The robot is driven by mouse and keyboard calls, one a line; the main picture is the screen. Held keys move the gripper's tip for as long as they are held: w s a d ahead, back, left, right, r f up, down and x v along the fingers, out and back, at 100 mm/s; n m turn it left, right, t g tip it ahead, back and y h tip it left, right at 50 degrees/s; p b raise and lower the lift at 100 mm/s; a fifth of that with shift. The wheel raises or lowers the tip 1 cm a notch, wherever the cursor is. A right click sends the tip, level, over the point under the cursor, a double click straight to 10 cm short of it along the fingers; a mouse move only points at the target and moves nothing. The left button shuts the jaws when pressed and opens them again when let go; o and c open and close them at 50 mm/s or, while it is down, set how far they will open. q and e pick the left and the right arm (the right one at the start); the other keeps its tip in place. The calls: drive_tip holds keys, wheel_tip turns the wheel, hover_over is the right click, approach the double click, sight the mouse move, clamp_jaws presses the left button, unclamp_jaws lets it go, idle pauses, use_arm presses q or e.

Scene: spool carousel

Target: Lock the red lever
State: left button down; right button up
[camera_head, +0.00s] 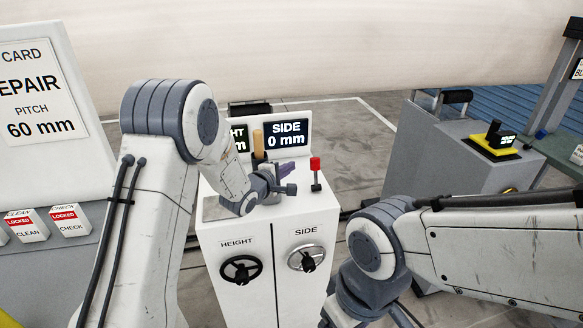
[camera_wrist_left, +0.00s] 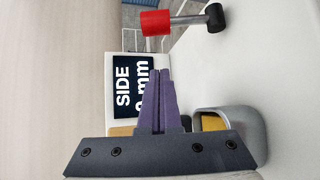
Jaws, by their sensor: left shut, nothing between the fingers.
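The red lever (camera_head: 315,165) stands on top of the white cabinet, at its right side. It has a red block head on a thin grey rod with a black base. In the left wrist view the red lever (camera_wrist_left: 156,22) lies across the top of the picture, ahead of the fingers and apart from them. My left gripper (camera_head: 287,167) is above the cabinet top, left of the lever. Its purple fingers (camera_wrist_left: 160,72) are shut with nothing between them. My right arm shows at the lower right; its fingertips are not visible.
The white cabinet (camera_head: 262,285) carries a black HEIGHT handwheel (camera_head: 241,269) and a grey SIDE handwheel (camera_head: 308,257). A display (camera_head: 286,134) reads "SIDE 0 mm" behind the gripper. A tan upright handle (camera_head: 258,141) stands near the gripper. Locked CLEAN and CHECK boxes (camera_head: 70,220) are at left.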

sight(319, 161)
use_arm(q)
drive_tip(key=p+x, duration=0.1)
drive_tip(key=x, duration=0.6)
drive_tip(key=shift+w+d, duration=0.15)
drive_tip(key=shift+s+d+r+p, duration=0.25)
drive_tip(key=shift+s+d+p, duration=0.05)
drive_tip(key=shift+s, duration=0.3)
drive_tip(key=shift+s+d+r+p, duration=0.25)
drive_tip(key=shift+s+d, duration=0.05)
drive_tip(key=shift+s, duration=0.3)
drive_tip(key=shift+s+d+r, duration=0.1)
drive_tip(key=shift+s+d, duration=0.2)
drive_tip(key=shift+s, duration=0.3)
drive_tip(key=shift+b, duration=0.3)
drive_tip(key=s+m+t+b, duration=0.1)
drive_tip(key=b, duration=0.5)
drive_tip(key=s+d+m+t+h+b, duration=0.1)
drive_tip(key=s+m+t+b, duration=0.1)
drive_tip(key=b, duration=0.4)
drive_tip(key=s+m+t+h+b, duration=0.1)
drive_tip(key=b, duration=0.5)
drive_tip(key=shift+s+d+m+t, duration=0.2)
drive_tip(key=shift+d+m+t, duration=0.1)
drive_tip(key=shift+m+t, duration=0.1)
drive_tip(key=shift+s+r+m+t+h+b, duration=0.15)
drive_tip(key=shift+s+m+t+h+b, duration=0.2)
drive_tip(key=shift+b, duration=0.9)
drive_tip(key=shift+d, duration=0.1)
